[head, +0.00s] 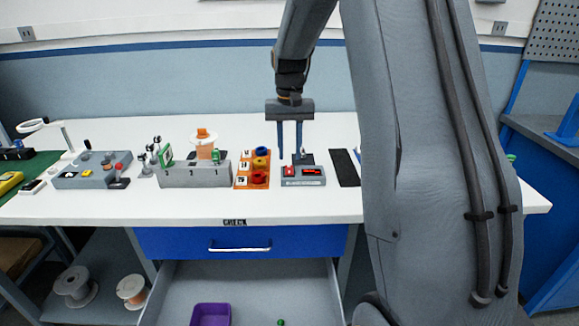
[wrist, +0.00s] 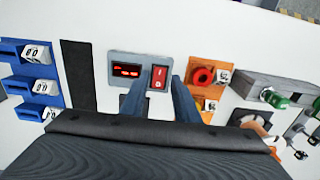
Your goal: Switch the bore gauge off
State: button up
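The bore gauge (head: 303,182) is a small grey box on the white worktop, with a dark display and a red switch. In the wrist view the gauge (wrist: 116,57) shows lit red digits on its display (wrist: 127,70). Its red rocker switch (wrist: 158,77) carries white I and O marks; which side is pressed I cannot tell. My gripper (head: 289,156) points down above the gauge, its two blue fingers apart and empty. In the wrist view my gripper (wrist: 157,84) has a fingertip to either side of the switch; contact cannot be told.
An orange holder (head: 241,180) with coloured rings stands just left of the gauge, and a black strip (head: 346,168) lies to its right. A grey slotted block (head: 194,177) and a control box (head: 92,178) stand farther left. Below, a drawer (head: 240,288) stands open with a purple bin (head: 211,314).

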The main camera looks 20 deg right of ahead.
aim_at(290, 174)
notch_tip(290, 174, down, 6)
jog(key=shift+p, duration=0.7)
